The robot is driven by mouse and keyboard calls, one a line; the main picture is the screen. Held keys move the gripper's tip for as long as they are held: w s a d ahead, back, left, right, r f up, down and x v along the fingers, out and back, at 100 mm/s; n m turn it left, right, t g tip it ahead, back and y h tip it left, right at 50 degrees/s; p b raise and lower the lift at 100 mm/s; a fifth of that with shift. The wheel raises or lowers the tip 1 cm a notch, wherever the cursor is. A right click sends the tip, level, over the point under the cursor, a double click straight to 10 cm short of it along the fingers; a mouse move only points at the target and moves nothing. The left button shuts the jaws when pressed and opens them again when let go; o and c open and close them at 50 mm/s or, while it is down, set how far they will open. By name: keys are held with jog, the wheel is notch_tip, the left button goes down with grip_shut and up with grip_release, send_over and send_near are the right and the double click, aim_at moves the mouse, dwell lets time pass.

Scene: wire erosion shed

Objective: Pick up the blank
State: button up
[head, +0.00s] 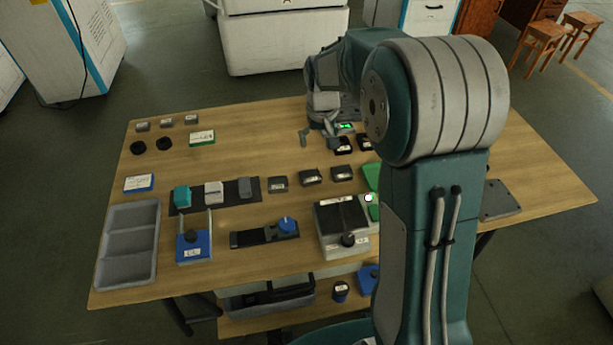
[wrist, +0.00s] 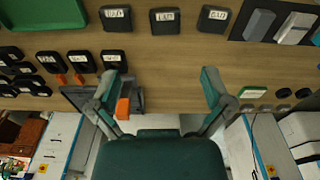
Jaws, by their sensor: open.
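No thing is clearly marked as the blank; I cannot tell which block it is. Three dark labelled blocks stand in a row on the table: left (head: 278,184), middle (head: 311,176) and right (head: 342,173). They also show along the top of the wrist view. A dark mat (head: 217,206) beside them bears a teal block (head: 182,196), a pale block (head: 214,192) and a grey block (head: 245,187). My gripper (wrist: 161,80) is open, with bare table between its fingers. In the head view, it hangs over the table's far side, partly hidden by my arm.
A grey compartment tray (head: 128,245) stands at the left edge. A blue knobbed box (head: 193,248) and a grey box with dark pads (head: 343,225) stand in front. A green tray (wrist: 42,14) and small dark blocks (wrist: 82,62) lie nearby. The table's far middle is clear.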

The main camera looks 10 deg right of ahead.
jog(key=g, duration=0.1)
send_over(310, 175)
notch_tip(310, 175, down, 8)
jog(key=f, duration=0.5)
jog(key=shift+s+d+f, duration=0.15)
jog(key=shift+s+f, duration=0.05)
jog(key=shift+f, duration=0.15)
jog(key=f, duration=0.5)
jog(key=shift+w+f, duration=0.1)
jog(key=shift+w, duration=0.15)
jog(key=shift+c, duration=0.3)
jog(key=c, duration=1)
